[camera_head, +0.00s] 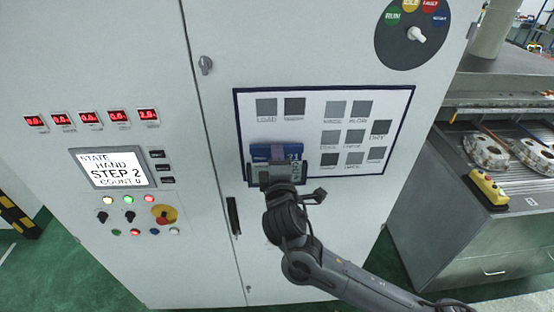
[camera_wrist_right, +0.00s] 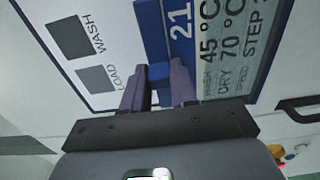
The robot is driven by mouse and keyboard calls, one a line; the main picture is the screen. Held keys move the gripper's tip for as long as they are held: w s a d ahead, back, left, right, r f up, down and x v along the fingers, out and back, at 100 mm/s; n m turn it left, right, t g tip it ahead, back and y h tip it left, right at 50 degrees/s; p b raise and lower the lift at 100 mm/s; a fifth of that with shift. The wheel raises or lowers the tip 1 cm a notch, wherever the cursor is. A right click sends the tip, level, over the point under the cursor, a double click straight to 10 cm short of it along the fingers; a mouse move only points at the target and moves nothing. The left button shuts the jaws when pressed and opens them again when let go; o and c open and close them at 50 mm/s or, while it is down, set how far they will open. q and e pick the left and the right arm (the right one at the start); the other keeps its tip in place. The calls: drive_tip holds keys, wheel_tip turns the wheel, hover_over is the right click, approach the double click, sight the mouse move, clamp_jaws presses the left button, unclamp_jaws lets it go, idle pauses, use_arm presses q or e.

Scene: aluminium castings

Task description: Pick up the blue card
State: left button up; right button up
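The blue card (camera_head: 290,151) is at the lower left of the white panel on the cabinet door. Its blue band bears the number 21, and its pale part bears text with 45 °C and 70 °C. In the right wrist view the blue card (camera_wrist_right: 181,28) lies right ahead of the fingers. My right gripper (camera_head: 278,168) is at the card and hides its lower middle. In the wrist view the fingers of this gripper (camera_wrist_right: 159,88) stand apart with blue between them; whether they press on it I cannot tell. My left gripper is out of view.
The white panel (camera_head: 318,100) has a dark blue border and several grey squares. A black door handle (camera_head: 233,216) is left of my right arm. A rotary dial (camera_head: 412,35) is at upper right. A bench with castings (camera_head: 486,151) stands at right.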

clamp_jaws()
